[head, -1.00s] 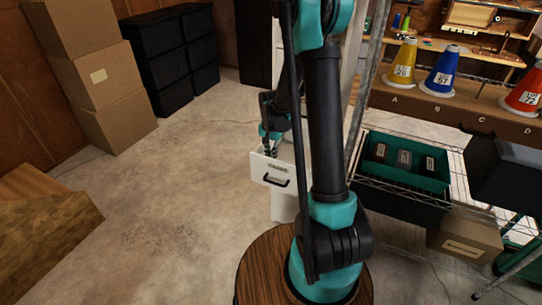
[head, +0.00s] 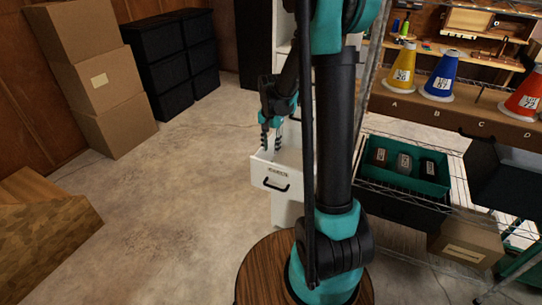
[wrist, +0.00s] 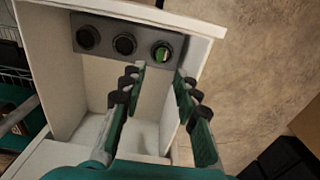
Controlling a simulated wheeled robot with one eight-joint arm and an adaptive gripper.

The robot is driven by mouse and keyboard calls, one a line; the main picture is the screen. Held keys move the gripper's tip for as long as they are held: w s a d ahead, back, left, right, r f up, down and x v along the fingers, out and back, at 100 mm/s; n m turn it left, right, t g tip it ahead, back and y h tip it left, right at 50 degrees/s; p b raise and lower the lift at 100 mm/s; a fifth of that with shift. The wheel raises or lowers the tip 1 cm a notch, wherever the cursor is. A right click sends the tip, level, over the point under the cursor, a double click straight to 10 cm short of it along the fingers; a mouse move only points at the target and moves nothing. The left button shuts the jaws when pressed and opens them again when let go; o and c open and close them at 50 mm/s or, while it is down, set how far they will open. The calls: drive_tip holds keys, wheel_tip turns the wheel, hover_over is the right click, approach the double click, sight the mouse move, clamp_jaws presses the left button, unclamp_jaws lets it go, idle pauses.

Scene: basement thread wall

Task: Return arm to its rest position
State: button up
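My gripper (head: 271,148) hangs over the open white drawer (head: 270,180), its fingers pointing down at the drawer's left rear part. In the wrist view my gripper (wrist: 160,76) has its two green-and-black fingers apart with nothing between them. Beyond the fingertips, a grey holder (wrist: 104,39) with three round sockets sits along one end of the drawer. The right socket holds a green item (wrist: 161,52); the other two look dark and empty. My arm rises from the round wooden base and bends down to the drawer; part of it hides the cabinet.
A wire shelf to the right carries a teal tray (head: 441,185) with several dark labelled items. Thread cones, yellow (head: 402,68), blue (head: 440,78) and red (head: 525,100), stand on a lettered ledge. Cardboard boxes (head: 105,85) and black bins stand at left. The floor between is clear.

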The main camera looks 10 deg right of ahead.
drive_tip(key=s+d+r+n+t, duration=0.25)
drive_tip(key=s+r, duration=0.25)
drive_tip(key=s, duration=0.6)
drive_tip(key=s+d+f+n+t, duration=0.1)
drive_tip(key=s+f+n, duration=0.3)
drive_tip(key=s, duration=0.6)
drive_tip(key=shift+s+d+n+t, duration=0.15)
drive_tip(key=shift+s+n+t, duration=0.2)
drive_tip(key=shift+s, duration=0.05)
